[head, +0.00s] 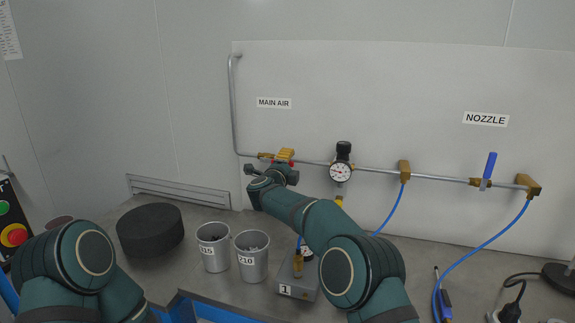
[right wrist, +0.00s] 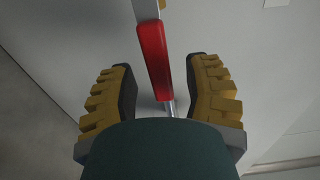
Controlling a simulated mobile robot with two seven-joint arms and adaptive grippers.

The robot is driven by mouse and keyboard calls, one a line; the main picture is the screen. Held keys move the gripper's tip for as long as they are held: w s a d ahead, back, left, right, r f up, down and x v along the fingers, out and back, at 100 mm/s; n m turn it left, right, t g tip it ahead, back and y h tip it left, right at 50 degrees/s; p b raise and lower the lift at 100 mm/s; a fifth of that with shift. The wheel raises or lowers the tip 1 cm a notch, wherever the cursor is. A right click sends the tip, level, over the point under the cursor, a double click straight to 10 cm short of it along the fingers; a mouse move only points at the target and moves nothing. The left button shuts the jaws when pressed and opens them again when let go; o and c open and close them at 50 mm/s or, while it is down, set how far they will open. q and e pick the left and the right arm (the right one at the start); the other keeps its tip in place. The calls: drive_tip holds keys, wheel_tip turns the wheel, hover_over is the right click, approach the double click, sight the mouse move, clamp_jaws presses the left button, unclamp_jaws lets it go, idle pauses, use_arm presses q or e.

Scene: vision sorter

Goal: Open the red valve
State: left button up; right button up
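The red valve's handle (right wrist: 153,58) shows in the right wrist view as a long red lever, with its far end between the yellow fingers of my right gripper (right wrist: 163,92). The fingers stand apart, with a gap on each side of the lever. In the head view my right gripper (head: 285,155) is at the left part of the pipe, below the MAIN AIR label (head: 273,103).
A pressure gauge (head: 341,172) sits on the pipe right of my gripper. A blue-handled valve (head: 489,166) is farther right, under the NOZZLE label (head: 486,119). Two grey cups (head: 213,251) (head: 252,262) and a black round block (head: 150,232) stand on the bench below.

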drive_tip(key=shift+s+a, duration=0.1)
drive_tip(key=shift+s, duration=0.05)
drive_tip(key=v, duration=1.1)
drive_tip(key=shift+s, duration=0.35)
drive_tip(key=shift+a+r, duration=0.1)
